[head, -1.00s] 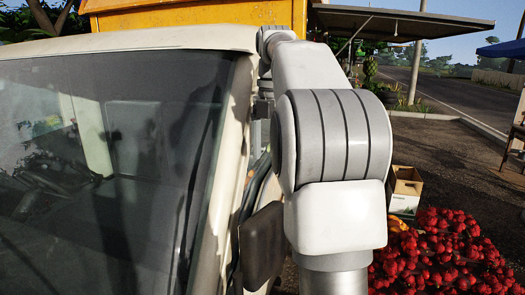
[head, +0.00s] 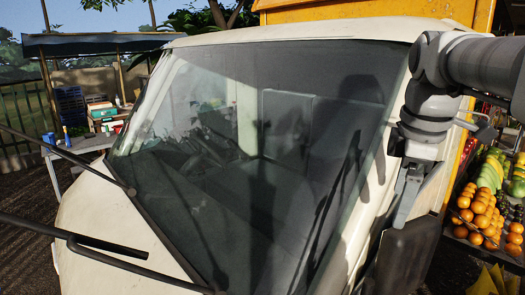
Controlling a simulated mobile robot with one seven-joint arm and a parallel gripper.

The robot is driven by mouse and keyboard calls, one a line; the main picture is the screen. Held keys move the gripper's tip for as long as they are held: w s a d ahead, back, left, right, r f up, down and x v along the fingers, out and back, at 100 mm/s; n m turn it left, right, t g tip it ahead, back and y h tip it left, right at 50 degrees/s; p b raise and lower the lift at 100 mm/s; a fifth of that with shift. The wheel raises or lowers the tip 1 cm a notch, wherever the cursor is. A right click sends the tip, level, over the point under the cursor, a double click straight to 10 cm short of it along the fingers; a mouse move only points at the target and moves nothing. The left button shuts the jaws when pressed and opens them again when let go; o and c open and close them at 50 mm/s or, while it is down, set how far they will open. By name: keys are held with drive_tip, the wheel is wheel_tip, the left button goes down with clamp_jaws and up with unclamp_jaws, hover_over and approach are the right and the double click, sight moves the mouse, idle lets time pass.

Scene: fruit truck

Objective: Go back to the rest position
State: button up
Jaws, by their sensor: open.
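My gripper (head: 407,205) hangs at the right of the head view, pointing down, with nothing seen in it. It is in front of the right edge of the truck's windshield (head: 260,150), just above the dark side mirror (head: 405,258). I cannot tell from this view whether it touches the truck. My arm comes in from the right edge and bends down at the wrist.
The truck cab's cream roof (head: 300,32) and hood fill the middle. Oranges (head: 478,215) and green fruit (head: 490,172) lie on a stand at the right. A table (head: 90,142) with crates stands under a canopy at the left.

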drive_tip(key=s+a+f+m+t+b, duration=0.2)
drive_tip(key=s+a+f+m+t, duration=0.1)
drive_tip(key=s+a+f+m, duration=0.6)
drive_tip(key=s+f+m, duration=0.4)
drive_tip(key=f, duration=0.2)
drive_tip(key=shift+a+f+y+b, duration=0.15)
drive_tip(key=shift+a+y+b, duration=0.05)
drive_tip(key=shift+y+b, duration=0.15)
